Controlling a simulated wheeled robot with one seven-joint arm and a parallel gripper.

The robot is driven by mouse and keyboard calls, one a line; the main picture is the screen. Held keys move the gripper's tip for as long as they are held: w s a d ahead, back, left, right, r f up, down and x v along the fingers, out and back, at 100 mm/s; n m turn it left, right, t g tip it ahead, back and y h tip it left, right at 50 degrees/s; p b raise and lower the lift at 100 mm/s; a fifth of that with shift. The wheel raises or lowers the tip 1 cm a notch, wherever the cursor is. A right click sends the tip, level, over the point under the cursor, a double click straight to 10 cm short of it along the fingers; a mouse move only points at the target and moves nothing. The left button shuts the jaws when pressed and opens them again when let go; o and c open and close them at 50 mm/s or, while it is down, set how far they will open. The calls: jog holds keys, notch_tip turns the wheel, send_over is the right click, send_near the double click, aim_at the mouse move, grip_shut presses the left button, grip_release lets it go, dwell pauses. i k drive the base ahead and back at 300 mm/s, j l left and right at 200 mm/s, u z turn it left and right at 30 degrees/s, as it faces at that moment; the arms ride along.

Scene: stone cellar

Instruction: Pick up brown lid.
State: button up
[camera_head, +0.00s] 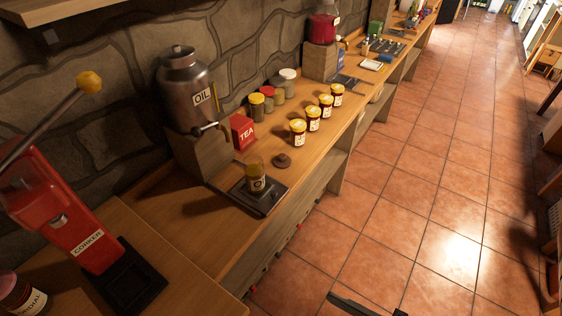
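A small round brown lid (282,160) lies on the wooden counter, with a low knob-like top. It sits to the right of a jar (254,174) with a yellowish upper part and a label, which stands on a dark square plate (262,196). Nothing covers the lid. Only a dark piece of my own arm or gripper shows at the bottom edge, over the floor and well away from the lid. Its fingertips cannot be made out, so whether it is open or shut is unclear.
A red TEA box (242,132) and a metal OIL dispenser (186,92) stand behind the lid. Several yellow-topped jars (298,132) line the counter to its right. A red press (72,215) stands at left. The tiled floor (420,200) beside the counter is clear.

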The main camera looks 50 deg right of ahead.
aim_at(282, 160)
jog(key=i+l+u, duration=0.25)
jog(key=i+l, duration=0.2)
jog(key=l, duration=0.2)
jog(key=i+l+u, duration=0.15)
jog(key=l, duration=0.2)
jog(key=i+l+u, duration=0.1)
jog(key=l, duration=0.3)
jog(key=i, duration=0.1)
